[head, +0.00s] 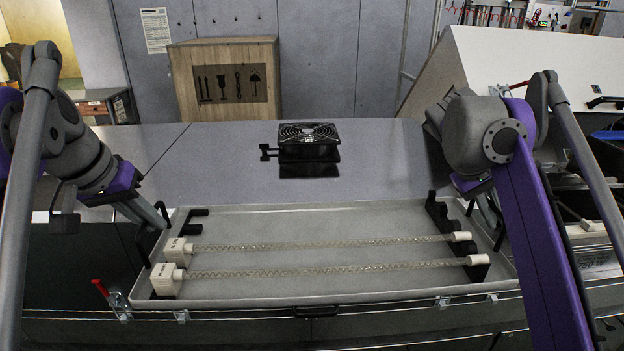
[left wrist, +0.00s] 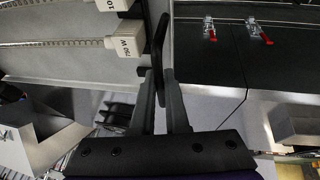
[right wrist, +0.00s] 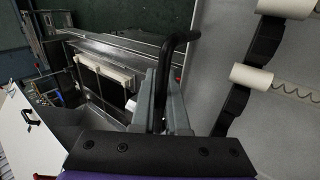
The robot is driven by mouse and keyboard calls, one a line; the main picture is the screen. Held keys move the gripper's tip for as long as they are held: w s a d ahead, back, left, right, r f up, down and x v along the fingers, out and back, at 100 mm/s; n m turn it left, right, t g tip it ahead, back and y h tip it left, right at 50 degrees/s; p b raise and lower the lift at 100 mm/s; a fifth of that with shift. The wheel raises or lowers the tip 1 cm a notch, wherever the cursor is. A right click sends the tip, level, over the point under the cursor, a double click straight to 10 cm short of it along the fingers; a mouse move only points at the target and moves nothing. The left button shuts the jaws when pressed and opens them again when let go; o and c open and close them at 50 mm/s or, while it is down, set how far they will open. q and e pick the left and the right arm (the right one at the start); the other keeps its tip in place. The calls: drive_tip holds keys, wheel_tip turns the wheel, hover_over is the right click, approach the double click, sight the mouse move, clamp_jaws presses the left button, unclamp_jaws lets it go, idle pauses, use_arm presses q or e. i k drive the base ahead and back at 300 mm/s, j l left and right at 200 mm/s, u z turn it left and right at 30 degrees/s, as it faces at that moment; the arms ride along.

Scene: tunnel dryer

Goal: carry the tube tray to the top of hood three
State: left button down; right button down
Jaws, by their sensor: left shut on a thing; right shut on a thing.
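The tube tray (head: 330,212) is a wide, shallow grey tray at the front of the dark hood top in the head view. Two clear coiled tubes (head: 320,244) with white end blocks lie across it on black notched holders. My left gripper (head: 152,222) is at the tray's left end, shut on its black handle (left wrist: 158,45), which stands between the fingers in the left wrist view. My right gripper (head: 490,215) is at the right end, shut on the other black handle (right wrist: 178,42). The tray looks about level. Whether it touches the surface below is unclear.
A black fan unit (head: 308,140) sits on the hood top behind the tray. A wooden crate (head: 226,82) stands further back left. A white slanted panel (head: 540,65) is at the back right. The surface beside the fan is clear.

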sight(313, 186)
drive_tip(key=i, duration=1)
